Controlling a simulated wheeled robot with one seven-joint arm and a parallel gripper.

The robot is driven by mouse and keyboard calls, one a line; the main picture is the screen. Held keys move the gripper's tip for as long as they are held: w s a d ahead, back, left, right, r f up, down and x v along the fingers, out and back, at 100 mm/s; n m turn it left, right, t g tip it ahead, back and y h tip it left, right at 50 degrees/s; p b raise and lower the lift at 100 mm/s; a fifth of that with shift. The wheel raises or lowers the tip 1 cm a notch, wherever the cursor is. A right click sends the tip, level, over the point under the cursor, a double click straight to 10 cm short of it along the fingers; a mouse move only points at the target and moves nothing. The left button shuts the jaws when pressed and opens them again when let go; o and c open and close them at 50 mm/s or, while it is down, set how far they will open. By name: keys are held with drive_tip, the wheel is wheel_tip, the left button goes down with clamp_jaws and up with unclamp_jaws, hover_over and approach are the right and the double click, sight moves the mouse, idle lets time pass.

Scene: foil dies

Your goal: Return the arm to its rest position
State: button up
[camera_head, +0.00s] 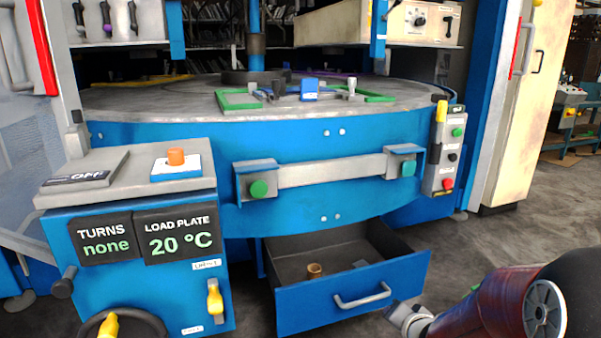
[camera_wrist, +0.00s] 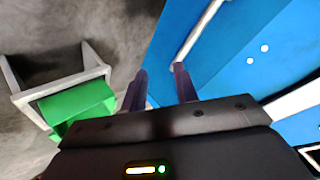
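In the wrist view my gripper (camera_wrist: 159,80) shows two dark fingers standing apart, with nothing between them. A blue panel with a pale bar (camera_wrist: 196,30) lies beyond the fingers. In the head view my arm (camera_head: 490,308) reaches in at the lower right, low and close to the front right corner of the drawer. Its fingers cannot be made out there. The blue drawer (camera_head: 330,305) is pulled out beneath the round press table (camera_head: 160,105) and holds a small brass-coloured ring (camera_head: 314,270). Whether my arm touches the drawer is not clear.
A control stand (camera_head: 130,290) with OFF, "none" and 20 °C displays is at left. A pendant (camera_head: 444,155) with buttons hangs at right. A green block in a pale frame (camera_wrist: 80,102) shows in the wrist view. Floor (camera_head: 510,240) at right is clear.

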drive_tip(key=s+a+r+n+g, duration=0.2)
drive_tip(key=s+r, duration=0.4)
drive_tip(key=s, duration=0.5)
drive_tip(key=s+a+r+n+g, duration=0.3)
drive_tip(key=s+a+r+n, duration=0.2)
drive_tip(key=s, duration=0.6)
wheel_tip(320, 180, up, 2)
drive_tip(key=shift+s+a+r+n+h, duration=0.25)
drive_tip(key=shift+s+n+h, duration=0.1)
drive_tip(key=shift+n, duration=0.35)
